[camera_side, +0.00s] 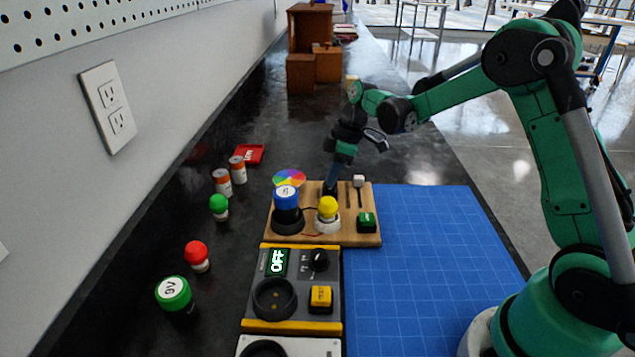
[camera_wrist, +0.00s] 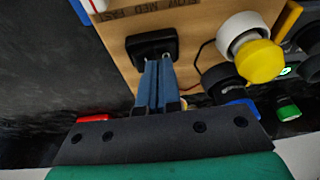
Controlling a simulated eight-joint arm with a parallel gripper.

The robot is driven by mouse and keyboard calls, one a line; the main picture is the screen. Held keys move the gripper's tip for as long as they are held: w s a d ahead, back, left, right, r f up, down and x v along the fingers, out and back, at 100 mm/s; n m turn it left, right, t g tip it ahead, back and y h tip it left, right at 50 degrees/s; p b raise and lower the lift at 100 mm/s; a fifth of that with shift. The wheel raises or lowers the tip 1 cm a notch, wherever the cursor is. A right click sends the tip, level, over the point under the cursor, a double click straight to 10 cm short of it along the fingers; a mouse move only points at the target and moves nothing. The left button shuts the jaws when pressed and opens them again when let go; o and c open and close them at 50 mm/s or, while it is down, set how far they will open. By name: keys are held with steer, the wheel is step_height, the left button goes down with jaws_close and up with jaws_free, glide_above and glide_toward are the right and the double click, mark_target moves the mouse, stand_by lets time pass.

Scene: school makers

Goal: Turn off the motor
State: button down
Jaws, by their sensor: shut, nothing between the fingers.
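The wooden motor board (camera_side: 352,232) lies on the dark bench, with a multicoloured disc (camera_side: 289,177) at its back left. A blue cylinder (camera_side: 286,197) stands in a black holder, beside a yellow bulb (camera_side: 327,208) in a white socket. A white-knobbed slider (camera_side: 359,182) and a green button (camera_side: 366,221) are on the right. My gripper (camera_side: 331,188) is shut and empty, pointing down over the board's back. In the wrist view, its fingertips (camera_wrist: 158,60) are at a small black block (camera_wrist: 150,43); I cannot tell whether they touch. Printed speed words (camera_wrist: 158,7) show beyond the block.
A grey and yellow unit (camera_side: 250,300) with a display reading OFF stands in front of the board. Loose bulbs, batteries and a red tray (camera_side: 249,154) lie to the left. The blue grid mat (camera_side: 420,260) on the right is clear.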

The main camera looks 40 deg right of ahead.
steer(key=shift+d, duration=0.1)
step_height(320, 180, up, 4)
steer(key=shift+r, duration=0.1)
steer(key=s+r, duration=0.3)
steer(key=r, duration=0.6)
steer(key=shift+s, duration=0.4)
steer(key=s+a+f+m+t+h, duration=0.2)
steer(key=s+a+f+m+t, duration=0.2)
steer(key=s+a+m, duration=0.4)
steer(key=s+m+t, duration=0.1)
steer(key=s, duration=0.2)
steer(key=shift+h, duration=0.4)
